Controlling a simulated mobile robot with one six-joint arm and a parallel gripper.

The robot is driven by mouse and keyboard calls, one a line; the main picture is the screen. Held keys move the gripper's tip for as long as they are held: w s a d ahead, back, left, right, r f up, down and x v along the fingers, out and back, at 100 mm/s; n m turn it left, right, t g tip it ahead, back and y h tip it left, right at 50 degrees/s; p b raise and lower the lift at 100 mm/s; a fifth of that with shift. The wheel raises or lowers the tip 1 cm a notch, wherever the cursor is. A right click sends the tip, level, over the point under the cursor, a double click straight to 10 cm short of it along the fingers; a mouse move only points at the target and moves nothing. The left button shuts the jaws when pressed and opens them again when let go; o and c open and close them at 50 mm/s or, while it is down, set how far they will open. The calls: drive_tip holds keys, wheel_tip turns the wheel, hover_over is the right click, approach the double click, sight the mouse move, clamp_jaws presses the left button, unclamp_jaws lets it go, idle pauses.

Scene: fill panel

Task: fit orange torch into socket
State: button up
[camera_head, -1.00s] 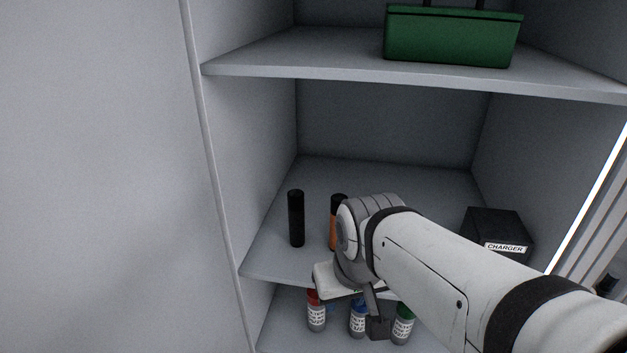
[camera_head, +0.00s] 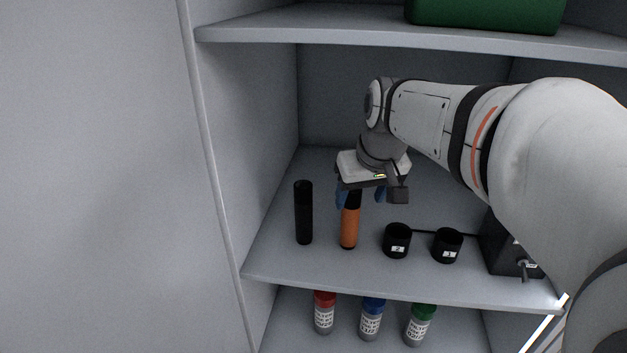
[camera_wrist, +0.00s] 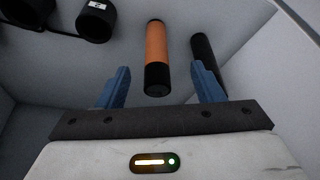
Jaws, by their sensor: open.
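The orange torch (camera_head: 350,228), with black ends, stands upright on the middle shelf. It also shows in the wrist view (camera_wrist: 157,48), between and beyond the two blue fingers. My gripper (camera_head: 358,197) is open and empty, with its fingers around the torch's upper black end in the head view; whether they touch it cannot be told. The fingers also show in the wrist view (camera_wrist: 160,82). Two black round sockets stand to the right of the torch, one labelled 2 (camera_head: 397,243) and one labelled 1 (camera_head: 446,247). Both look empty.
A black torch (camera_head: 303,213) stands upright just left of the orange one. A black box (camera_head: 505,258) sits right of the sockets, partly behind my arm. The shelf above (camera_head: 330,28) holds a green box (camera_head: 485,12). Several capped bottles (camera_head: 371,320) stand on the shelf below.

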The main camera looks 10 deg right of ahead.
sight(350, 198)
drive_tip(key=w, duration=0.4)
drive_tip(key=shift+w+a+r+b, duration=0.1)
drive_tip(key=shift+r+b, duration=0.15)
drive_tip(key=shift+b, duration=0.15)
drive_tip(key=shift+w+f, duration=0.1)
drive_tip(key=shift+w, duration=0.3)
drive_tip(key=x, duration=0.7)
drive_tip(key=shift+s+f, duration=0.15)
drive_tip(key=c, duration=1.2)
drive_tip(key=shift+d, duration=0.25)
drive_tip(key=shift+c, duration=0.5)
drive_tip(key=shift+p, duration=0.3)
